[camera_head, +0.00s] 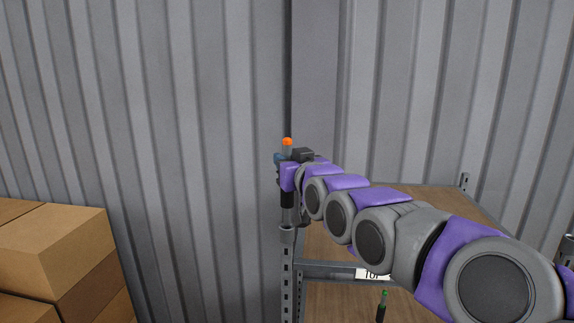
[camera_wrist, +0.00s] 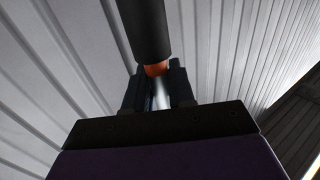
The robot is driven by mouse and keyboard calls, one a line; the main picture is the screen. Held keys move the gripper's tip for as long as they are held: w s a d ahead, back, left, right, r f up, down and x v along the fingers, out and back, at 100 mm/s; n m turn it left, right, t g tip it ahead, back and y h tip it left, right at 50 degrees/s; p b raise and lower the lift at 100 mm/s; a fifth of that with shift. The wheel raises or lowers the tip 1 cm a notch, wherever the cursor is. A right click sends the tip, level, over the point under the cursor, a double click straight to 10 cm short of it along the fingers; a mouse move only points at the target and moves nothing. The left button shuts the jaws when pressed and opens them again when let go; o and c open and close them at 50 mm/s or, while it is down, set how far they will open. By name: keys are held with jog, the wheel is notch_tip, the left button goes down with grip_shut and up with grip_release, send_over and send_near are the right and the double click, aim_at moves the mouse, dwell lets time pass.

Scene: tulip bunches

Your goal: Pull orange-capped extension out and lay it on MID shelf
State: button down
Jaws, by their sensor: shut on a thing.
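The orange-capped extension (camera_head: 287,142) stands upright at the left front corner of the shelf unit, its orange cap on top. My gripper (camera_head: 288,157) is shut on it just below the cap. A dark length shows below the gripper, in line with the shelf post; whether its lower end is clear of the post I cannot tell. In the wrist view, the orange part (camera_wrist: 157,69) and a pale shaft show at my gripper's fingers (camera_wrist: 159,88), with a dark cylinder beyond. The MID shelf cannot be made out.
The shelf unit's post (camera_head: 287,268) stands below the gripper. A label reading TOP (camera_head: 372,275) is on the upper shelf's front rail. A green-tipped dark rod (camera_head: 381,307) shows below it. Cardboard boxes (camera_head: 60,240) are stacked at left. A corrugated wall (camera_head: 150,90) is behind.

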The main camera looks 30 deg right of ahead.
aim_at(289, 141)
jog(key=shift+r, duration=0.6)
jog(key=shift+r+p, duration=0.65)
jog(key=shift+r, duration=1.2)
jog(key=shift+f, duration=0.1)
